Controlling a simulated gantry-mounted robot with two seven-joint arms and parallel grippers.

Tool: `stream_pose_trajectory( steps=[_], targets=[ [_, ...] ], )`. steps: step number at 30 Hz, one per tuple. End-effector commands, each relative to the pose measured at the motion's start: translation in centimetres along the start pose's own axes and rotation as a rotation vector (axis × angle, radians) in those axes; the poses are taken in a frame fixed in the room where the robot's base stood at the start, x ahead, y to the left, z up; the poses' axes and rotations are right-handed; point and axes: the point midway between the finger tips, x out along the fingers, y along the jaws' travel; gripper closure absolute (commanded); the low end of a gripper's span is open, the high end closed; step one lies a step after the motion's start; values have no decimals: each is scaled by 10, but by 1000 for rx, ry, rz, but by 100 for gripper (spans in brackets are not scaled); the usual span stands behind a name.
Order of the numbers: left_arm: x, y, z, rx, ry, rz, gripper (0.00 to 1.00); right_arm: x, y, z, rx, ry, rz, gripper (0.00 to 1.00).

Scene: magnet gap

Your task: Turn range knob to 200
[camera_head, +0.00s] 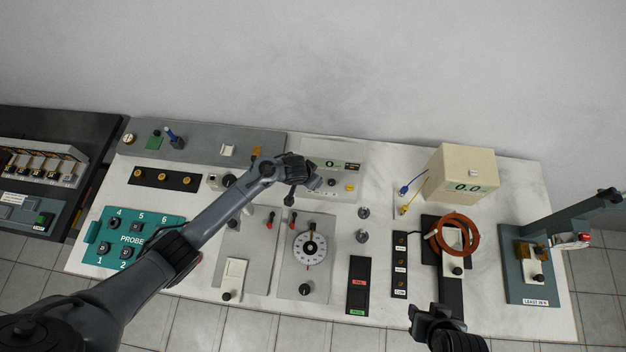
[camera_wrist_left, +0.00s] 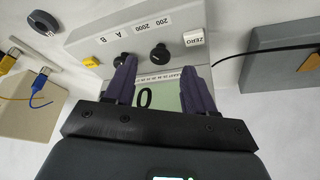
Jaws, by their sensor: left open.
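The range knob (camera_wrist_left: 160,53) is a small black knob on a grey meter face (camera_wrist_left: 100,22), beside a label reading 200 and 2000. Its pointer direction is too small to read. A second black knob (camera_wrist_left: 122,60) sits beside the A and B label, partly behind a fingertip. My left gripper (camera_wrist_left: 157,72) is open. In the wrist view its fingertips frame the meter display (camera_wrist_left: 145,98), which shows a 0, with the range knob between and just beyond them. Whether they touch anything is unclear. In the head view my left gripper (camera_head: 304,188) hides part of the meter.
A white ZERO button (camera_wrist_left: 194,38) is beside the range knob. A panel with a round dial (camera_head: 310,248) lies in front of the meter. A beige box (camera_head: 462,172) stands to the right. My right gripper (camera_head: 437,316) is low at the bench's front edge, its fingers unclear.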

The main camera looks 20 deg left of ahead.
Motion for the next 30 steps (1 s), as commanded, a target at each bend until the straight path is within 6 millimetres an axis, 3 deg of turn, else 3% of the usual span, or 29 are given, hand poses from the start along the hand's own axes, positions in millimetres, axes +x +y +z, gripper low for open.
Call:
stream_pose_trajectory(
  steps=[7, 20, 30],
  targets=[
    [26, 0, 0, 0, 0, 0, 45, 7, 0, 2, 0, 2, 0, 57],
    [32, 0, 0, 1, 0, -1, 45, 8, 0, 2, 0, 2, 0, 57],
    [32, 0, 0, 0, 0, -1, 98, 8, 0, 2, 0, 1, 0, 57]
  ],
)
